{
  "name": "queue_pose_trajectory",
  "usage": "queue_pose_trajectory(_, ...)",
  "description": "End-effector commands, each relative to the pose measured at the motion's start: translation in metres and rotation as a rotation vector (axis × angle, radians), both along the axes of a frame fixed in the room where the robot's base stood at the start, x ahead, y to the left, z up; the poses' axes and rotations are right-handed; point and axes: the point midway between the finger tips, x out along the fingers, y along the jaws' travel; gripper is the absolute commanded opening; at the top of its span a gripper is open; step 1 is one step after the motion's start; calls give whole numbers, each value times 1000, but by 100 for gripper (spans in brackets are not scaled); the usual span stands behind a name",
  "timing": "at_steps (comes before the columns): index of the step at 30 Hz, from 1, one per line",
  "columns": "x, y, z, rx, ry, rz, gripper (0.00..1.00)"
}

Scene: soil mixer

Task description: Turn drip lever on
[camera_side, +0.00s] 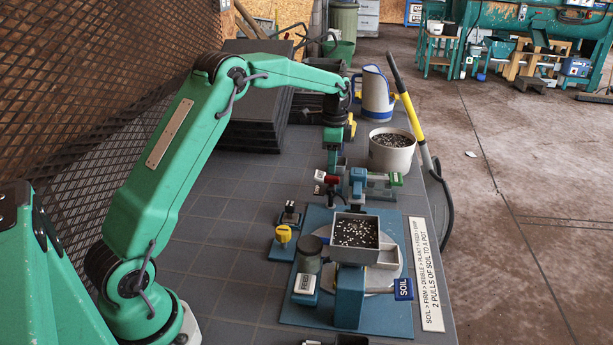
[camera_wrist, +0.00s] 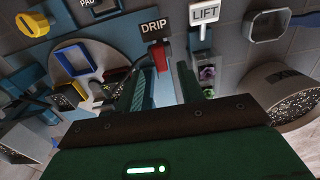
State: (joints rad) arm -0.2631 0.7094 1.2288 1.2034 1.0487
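The drip lever (camera_wrist: 159,56) has a red grip and sits just below the black DRIP label (camera_wrist: 154,28) in the wrist view. In the side view its red end (camera_side: 328,179) shows below my gripper (camera_side: 335,158). In the wrist view the two green fingers of my gripper (camera_wrist: 166,70) are spread apart, with nothing held. The red grip lies in line with the gap, nearer the left finger. I cannot tell whether it touches that finger. The lever's base is partly hidden.
The LIFT sign (camera_wrist: 204,14) stands close right of the drip lever. The soil hopper (camera_side: 355,236), FEED jar (camera_side: 308,253), yellow knob (camera_side: 283,234) and SOIL tag (camera_side: 403,289) are in front. A soil pot (camera_side: 392,152) and a jug (camera_side: 375,95) stand behind.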

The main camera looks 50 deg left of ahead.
Motion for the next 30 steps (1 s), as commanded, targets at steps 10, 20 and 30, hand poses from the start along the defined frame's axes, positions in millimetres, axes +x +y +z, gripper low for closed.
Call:
queue_pose_trajectory(10,0,0,-39,-1,2,0,38)
queue_pose_trajectory(20,0,0,-45,0,0,0,38)
queue_pose_trajectory(30,0,0,-45,0,0,0,0)
